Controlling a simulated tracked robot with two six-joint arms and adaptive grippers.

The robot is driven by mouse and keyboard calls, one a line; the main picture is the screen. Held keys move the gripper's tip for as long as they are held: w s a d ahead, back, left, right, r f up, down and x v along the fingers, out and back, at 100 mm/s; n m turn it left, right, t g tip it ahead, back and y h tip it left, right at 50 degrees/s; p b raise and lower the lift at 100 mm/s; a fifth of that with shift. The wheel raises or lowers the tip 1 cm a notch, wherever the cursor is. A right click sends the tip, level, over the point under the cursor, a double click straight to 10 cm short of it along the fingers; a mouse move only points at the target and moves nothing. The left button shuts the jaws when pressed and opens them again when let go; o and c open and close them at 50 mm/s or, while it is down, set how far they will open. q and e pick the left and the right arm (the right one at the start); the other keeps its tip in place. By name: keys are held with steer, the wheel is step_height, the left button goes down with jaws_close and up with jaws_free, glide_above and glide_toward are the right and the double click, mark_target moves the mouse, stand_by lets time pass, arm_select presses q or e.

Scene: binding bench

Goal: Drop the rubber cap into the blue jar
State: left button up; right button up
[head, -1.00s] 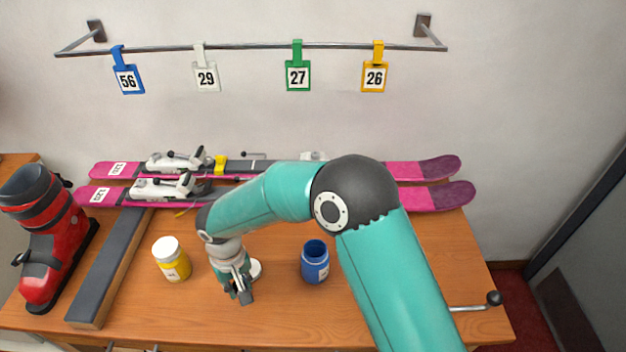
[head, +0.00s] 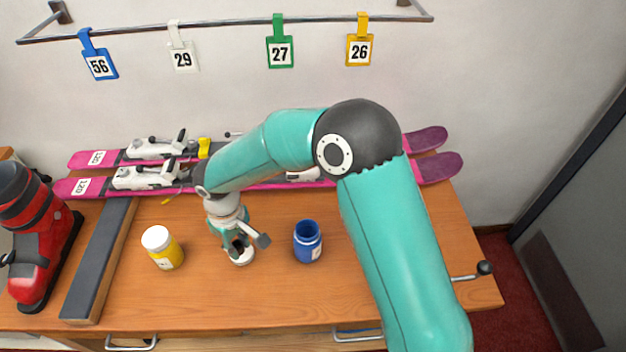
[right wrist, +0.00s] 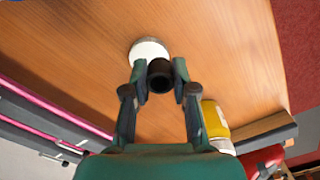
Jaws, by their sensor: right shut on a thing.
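My right gripper (head: 246,248) is in the middle of the bench, over a small round white thing. In the right wrist view its fingers (right wrist: 160,78) are shut on the black rubber cap (right wrist: 161,72), a short dark cylinder with a hollow end. The white thing (right wrist: 148,49) lies just beyond the cap there. I cannot tell whether the cap touches it. The blue jar (head: 309,247) stands upright and open to the right of the gripper, its inside dark. My left gripper is out of view.
A yellow jar (head: 165,251) with a white lid stands left of the gripper. A long grey-topped block (head: 98,262) and a red ski boot (head: 32,240) are farther left. Pink skis (head: 437,168) lie behind. The bench front (head: 235,302) is clear.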

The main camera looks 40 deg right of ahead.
steer(key=s+d+r+n+p, duration=0.3)
steer(key=d+r+n, duration=0.45)
steer(key=n, duration=0.35)
steer(key=s+d+r+n+p, duration=0.2)
steer(key=d+r+n+p, duration=0.1)
steer(key=d+r+n, duration=0.55)
step_height(320, 180, down, 8)
steer(key=n+b, duration=0.2)
steer(key=b, duration=0.3)
steer(key=shift+s+d, duration=0.2)
steer(key=shift+d, duration=0.25)
steer(key=shift+r, duration=0.1)
steer(key=o, duration=0.9)
